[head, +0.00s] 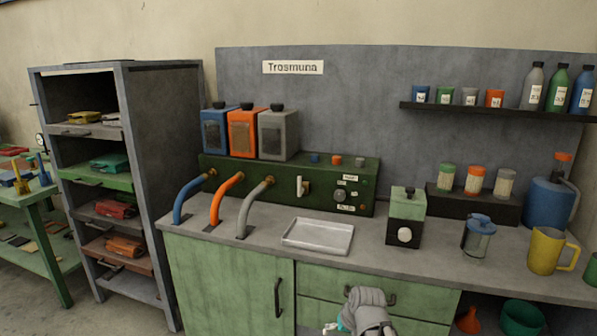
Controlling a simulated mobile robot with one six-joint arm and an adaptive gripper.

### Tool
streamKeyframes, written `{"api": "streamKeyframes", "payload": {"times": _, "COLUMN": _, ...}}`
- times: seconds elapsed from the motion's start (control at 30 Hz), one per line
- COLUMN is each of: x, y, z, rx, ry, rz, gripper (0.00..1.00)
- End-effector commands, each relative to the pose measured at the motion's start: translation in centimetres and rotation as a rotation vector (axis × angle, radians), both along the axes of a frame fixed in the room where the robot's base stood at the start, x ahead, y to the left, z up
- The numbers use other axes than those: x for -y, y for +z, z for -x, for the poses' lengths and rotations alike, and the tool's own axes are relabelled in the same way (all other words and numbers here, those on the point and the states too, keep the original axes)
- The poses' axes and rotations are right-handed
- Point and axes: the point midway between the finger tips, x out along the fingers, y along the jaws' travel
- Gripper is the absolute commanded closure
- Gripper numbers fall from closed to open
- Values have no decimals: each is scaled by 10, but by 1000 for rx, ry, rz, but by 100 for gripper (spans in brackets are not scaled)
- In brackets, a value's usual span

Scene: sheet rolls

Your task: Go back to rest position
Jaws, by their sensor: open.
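Part of my arm, grey with a teal patch, shows at the bottom edge, in front of the green cabinet drawers (322,281). I cannot make out gripper fingers there; the lower part of the arm is cut off by the frame. Nothing held can be seen.

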Motion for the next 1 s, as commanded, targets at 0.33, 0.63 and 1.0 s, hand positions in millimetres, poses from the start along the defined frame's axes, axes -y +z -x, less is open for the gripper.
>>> {"api": "streamKeyframes", "payload": {"times": 0.33, "x": 41, "y": -13, "z": 62, "rx": -236, "ry": -26, "rz": 172, "gripper": 0}}
{"api": "streamKeyframes", "payload": {"times": 0.63, "x": 56, "y": -1, "z": 83, "rx": -324, "ry": -48, "rz": 238, "gripper": 0}}
{"api": "streamKeyframes", "payload": {"times": 1.0, "x": 56, "y": 37, "z": 83, "rx": -322, "ry": -46, "rz": 236, "gripper": 0}}
